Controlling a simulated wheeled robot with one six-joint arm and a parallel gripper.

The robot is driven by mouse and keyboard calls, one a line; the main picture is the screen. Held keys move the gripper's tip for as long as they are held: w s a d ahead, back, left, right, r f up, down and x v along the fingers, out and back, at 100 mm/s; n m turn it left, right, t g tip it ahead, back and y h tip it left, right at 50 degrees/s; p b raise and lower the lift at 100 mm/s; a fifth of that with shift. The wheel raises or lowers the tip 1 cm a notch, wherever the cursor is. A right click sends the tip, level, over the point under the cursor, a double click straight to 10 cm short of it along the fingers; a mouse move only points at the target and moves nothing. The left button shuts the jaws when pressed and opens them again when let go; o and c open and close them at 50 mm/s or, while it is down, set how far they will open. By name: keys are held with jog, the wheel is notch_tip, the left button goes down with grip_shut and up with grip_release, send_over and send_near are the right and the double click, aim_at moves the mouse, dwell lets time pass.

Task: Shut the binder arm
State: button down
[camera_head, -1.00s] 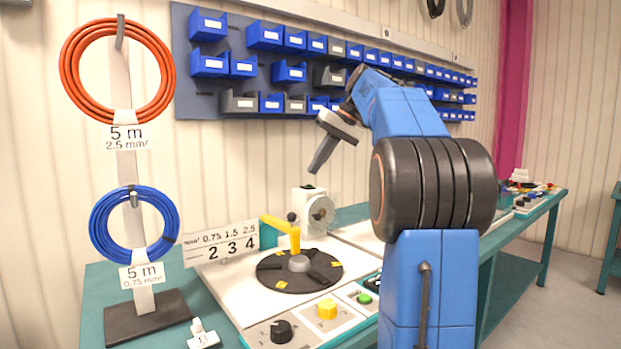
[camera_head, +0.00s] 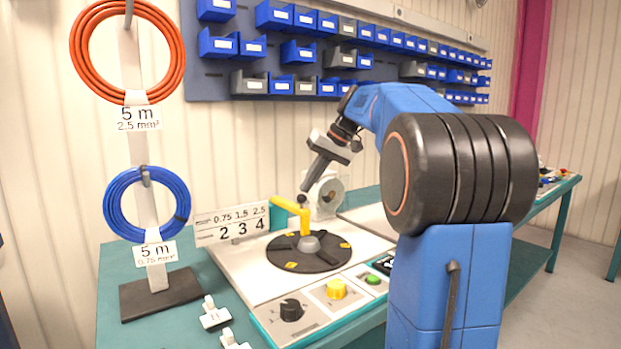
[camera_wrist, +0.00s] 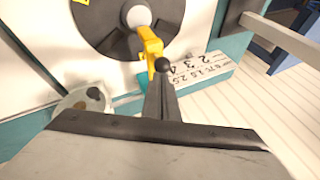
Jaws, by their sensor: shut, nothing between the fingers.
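The yellow binder arm (camera_head: 292,206) reaches out from an upright yellow post above the black turntable (camera_head: 325,262), with a black ball knob (camera_head: 302,198) near it. In the wrist view the yellow arm (camera_wrist: 150,42) points toward my gripper, and the black knob (camera_wrist: 162,65) sits at my fingertips. My gripper (camera_head: 310,188) is shut and empty, tilted down, its tip right by the knob. I cannot tell whether the tip touches it.
A sign with numbers (camera_head: 232,225) stands behind the turntable. A pale spool unit (camera_head: 325,195) stands behind. Cable coils hang at left.

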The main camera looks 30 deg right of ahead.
jog(key=shift+s+a+f, duration=0.1)
jog(key=shift+s+f, duration=0.15)
jog(key=shift+f, duration=0.25)
jog(key=shift+s+a+f, duration=0.1)
jog(key=shift+s+f, duration=0.15)
jog(key=shift+f, duration=0.2)
